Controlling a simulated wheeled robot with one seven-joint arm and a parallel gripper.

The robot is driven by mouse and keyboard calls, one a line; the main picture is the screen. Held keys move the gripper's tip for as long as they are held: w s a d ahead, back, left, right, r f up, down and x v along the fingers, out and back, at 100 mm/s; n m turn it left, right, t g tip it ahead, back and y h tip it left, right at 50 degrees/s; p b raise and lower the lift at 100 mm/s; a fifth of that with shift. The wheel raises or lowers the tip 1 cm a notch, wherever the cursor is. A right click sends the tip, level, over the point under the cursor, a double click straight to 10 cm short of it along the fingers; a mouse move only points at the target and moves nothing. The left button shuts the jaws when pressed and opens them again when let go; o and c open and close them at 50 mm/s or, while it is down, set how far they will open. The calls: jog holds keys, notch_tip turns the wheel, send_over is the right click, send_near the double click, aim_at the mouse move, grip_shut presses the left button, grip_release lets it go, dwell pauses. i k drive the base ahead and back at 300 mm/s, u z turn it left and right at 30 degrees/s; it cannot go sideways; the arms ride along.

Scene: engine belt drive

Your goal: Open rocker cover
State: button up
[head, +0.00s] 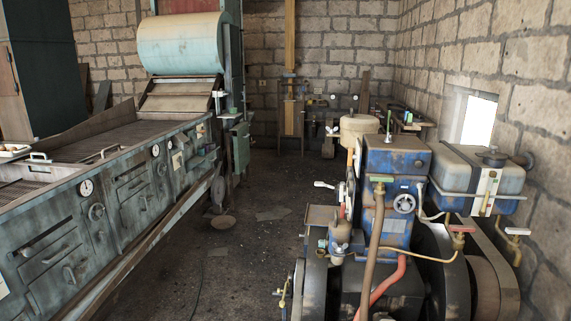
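No rocker cover stands out clearly. The flat top of the blue block shows no visible opening, and I cannot tell whether it is the cover. A thin upright rod (388,122) rises at the back of that top. My gripper is not in view.
A blue tank (478,180) sits right of the engine by the brick wall. Pipes, a red hose (382,287) and large wheels crowd the engine's lower part. A long green machine (110,205) lines the left. The dark floor (235,255) between is mostly clear.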

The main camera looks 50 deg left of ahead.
aim_at(406, 155)
jog(key=u, duration=1.35)
jog(key=i, duration=0.15)
jog(key=u, duration=0.1)
